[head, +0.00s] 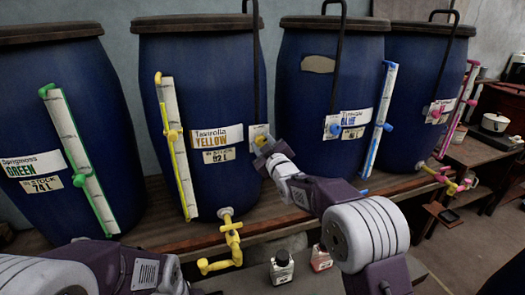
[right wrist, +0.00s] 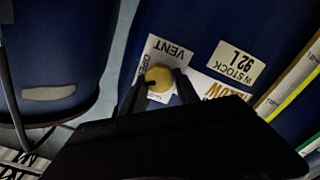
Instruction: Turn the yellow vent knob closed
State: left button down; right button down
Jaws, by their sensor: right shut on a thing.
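The yellow vent knob (head: 260,141) sits on the front of the blue vat labelled Yellow (head: 205,90), beside its white label. In the right wrist view the round yellow knob (right wrist: 158,77) lies on a white label reading VENT and OPEN (right wrist: 168,52); part of the label is hidden. My right gripper (head: 265,147) reaches the knob from the front right. In the right wrist view its two dark fingers (right wrist: 160,86) stand on either side of the knob, shut on it. The knob's exact turn angle cannot be told. My left arm shows at the lower left, but its fingers do not.
Vats labelled Green (head: 55,125) and Blue (head: 318,85), plus another blue vat (head: 425,75), stand alongside. A yellow sight tube (head: 178,150) and yellow tap pipe (head: 229,245) are left of my right arm. Small bottles (head: 282,267) stand below the wooden shelf.

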jog(key=n+b, duration=0.1)
jog(key=n, duration=0.1)
jog(key=n+b, duration=0.1)
jog(key=b, duration=0.1)
jog(key=n+b, duration=0.1)
jog(key=n, duration=0.1)
jog(key=shift+f+n+b, duration=0.3)
jog(key=shift+f+b, duration=0.05)
jog(key=n+b, duration=0.3)
jog(key=n, duration=0.1)
jog(key=shift+b, duration=0.4)
jog(key=shift+n+b, duration=0.4)
jog(key=shift+n, duration=0.3)
jog(key=shift+r, duration=0.1)
jog(key=c, duration=0.9)
grip_release()
jog(key=shift+s, duration=0.1)
